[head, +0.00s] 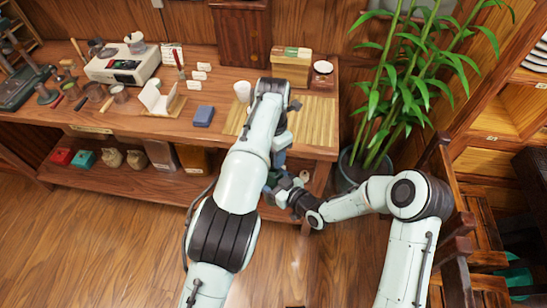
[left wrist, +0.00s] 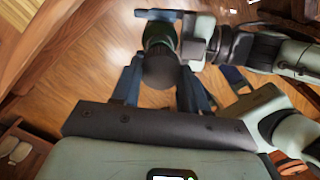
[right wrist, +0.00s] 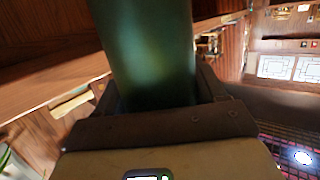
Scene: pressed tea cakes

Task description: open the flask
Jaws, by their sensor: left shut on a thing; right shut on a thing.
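The flask is a green cylinder with a dark round cap. Its body (right wrist: 150,50) fills the upper middle of the right wrist view, between the fingers of my right gripper (right wrist: 155,100), which is shut on it. In the left wrist view the dark cap (left wrist: 160,70) faces the camera, with a bit of green body (left wrist: 160,35) beyond it. My left gripper (left wrist: 160,92) has its blue fingers on either side of the cap and is shut on it. Cap and body appear in line; I cannot tell whether they are apart. In the head view my arms mostly hide the flask.
Both grippers meet in front of the wooden table's (head: 200,125) front edge. A potted bamboo (head: 385,100) stands to the right. Open floor (head: 130,240) lies at left front.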

